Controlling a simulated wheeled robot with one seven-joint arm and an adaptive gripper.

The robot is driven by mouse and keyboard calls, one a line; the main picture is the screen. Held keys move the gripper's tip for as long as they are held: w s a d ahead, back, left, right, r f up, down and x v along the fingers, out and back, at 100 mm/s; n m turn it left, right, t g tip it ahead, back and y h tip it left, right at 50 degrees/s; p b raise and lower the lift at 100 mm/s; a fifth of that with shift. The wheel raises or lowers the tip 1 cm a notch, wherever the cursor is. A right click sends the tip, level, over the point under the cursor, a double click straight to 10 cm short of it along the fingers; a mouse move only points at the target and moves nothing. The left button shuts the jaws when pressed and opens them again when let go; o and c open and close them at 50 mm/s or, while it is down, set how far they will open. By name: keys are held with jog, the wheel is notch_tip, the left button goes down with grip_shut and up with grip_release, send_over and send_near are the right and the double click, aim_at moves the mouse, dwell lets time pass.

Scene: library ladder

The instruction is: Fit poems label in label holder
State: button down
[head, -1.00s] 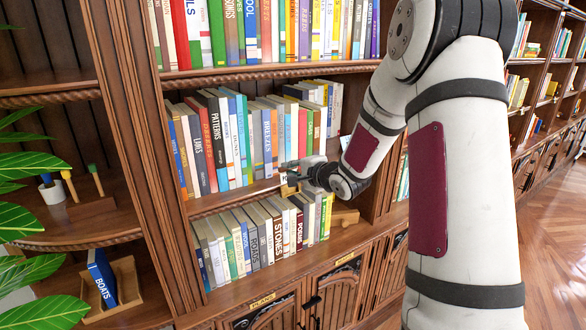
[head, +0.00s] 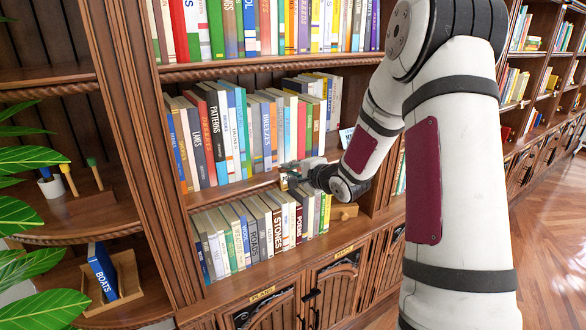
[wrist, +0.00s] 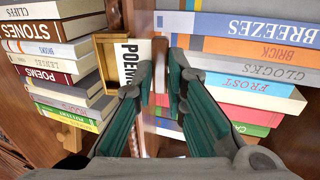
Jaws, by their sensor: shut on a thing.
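The poems label, a white card with black letters (wrist: 127,62), shows in the wrist view beside the left finger. My gripper (wrist: 161,72) has green-padded fingers and is shut on the label, whose gripped part is largely hidden by the left finger. The label holder, a brass-coloured frame (wrist: 101,42), is just left of the card. In the head view my gripper (head: 291,174) is at the front edge of the middle shelf, and the label is too small to read there.
Rows of upright books stand close above (head: 230,130) and below (head: 260,230) the shelf edge. A small wooden block (head: 344,211) is on the lower shelf, right of its books. A wooden tray (head: 127,270) with a blue book is at lower left.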

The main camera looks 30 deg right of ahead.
jog(key=shift+s+f, duration=0.15)
jog(key=shift+f, duration=0.5)
jog(key=c, duration=1.5)
grip_release()
jog(key=shift+c, duration=0.2)
jog(key=shift+s, duration=0.1)
jog(key=v, duration=1.1)
jog(key=shift+s, duration=0.4)
jog(key=shift+r, duration=0.15)
